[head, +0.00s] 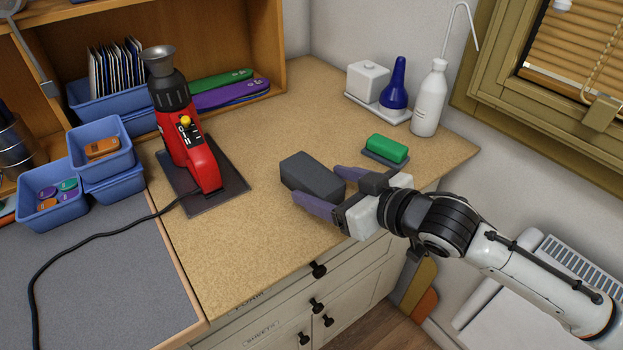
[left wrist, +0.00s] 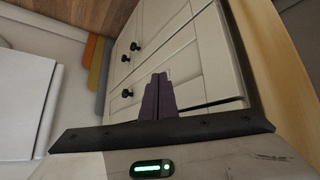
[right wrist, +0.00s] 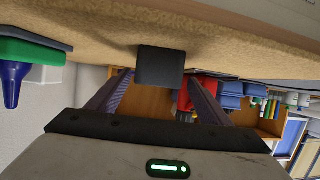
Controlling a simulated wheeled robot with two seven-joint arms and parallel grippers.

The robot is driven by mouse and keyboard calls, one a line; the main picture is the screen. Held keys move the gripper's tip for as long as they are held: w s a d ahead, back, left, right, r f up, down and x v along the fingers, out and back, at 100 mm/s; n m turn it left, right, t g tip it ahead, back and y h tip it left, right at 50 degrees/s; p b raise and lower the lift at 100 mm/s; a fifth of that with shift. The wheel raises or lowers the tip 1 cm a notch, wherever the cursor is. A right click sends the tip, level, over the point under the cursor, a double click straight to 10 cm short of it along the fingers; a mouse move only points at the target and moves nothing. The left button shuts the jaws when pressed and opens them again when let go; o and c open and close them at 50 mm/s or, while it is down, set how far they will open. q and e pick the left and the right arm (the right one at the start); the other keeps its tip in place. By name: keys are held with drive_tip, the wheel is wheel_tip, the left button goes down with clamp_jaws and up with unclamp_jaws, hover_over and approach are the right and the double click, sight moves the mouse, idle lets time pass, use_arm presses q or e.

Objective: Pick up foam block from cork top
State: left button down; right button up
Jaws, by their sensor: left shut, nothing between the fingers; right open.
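The foam block (head: 313,178) is a dark grey block lying on the cork top (head: 262,130), near its front edge. My right gripper (head: 322,188) is open at the block's right end, one finger on the near side and the other toward the far side. In the right wrist view the block (right wrist: 160,66) shows centred ahead between the two spread fingers (right wrist: 155,92). Whether a finger touches it I cannot tell. My left gripper (left wrist: 158,92) is shut and empty in the left wrist view, in front of the cabinet drawers; it is outside the head view.
A red heat tool (head: 190,150) stands on a dark plate left of the block, its cord trailing left. A green block (head: 387,148) on a grey base lies close behind my right gripper. Cork between tool and block is clear.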

sight(311, 177)
drive_tip(key=x, duration=0.4)
drive_tip(key=shift+w+r, duration=0.15)
drive_tip(key=shift+r, duration=0.2)
drive_tip(key=shift+w+a+f, duration=0.2)
drive_tip(key=shift+w+f, duration=0.05)
drive_tip(key=shift+w, duration=0.1)
drive_tip(key=c, duration=1.1)
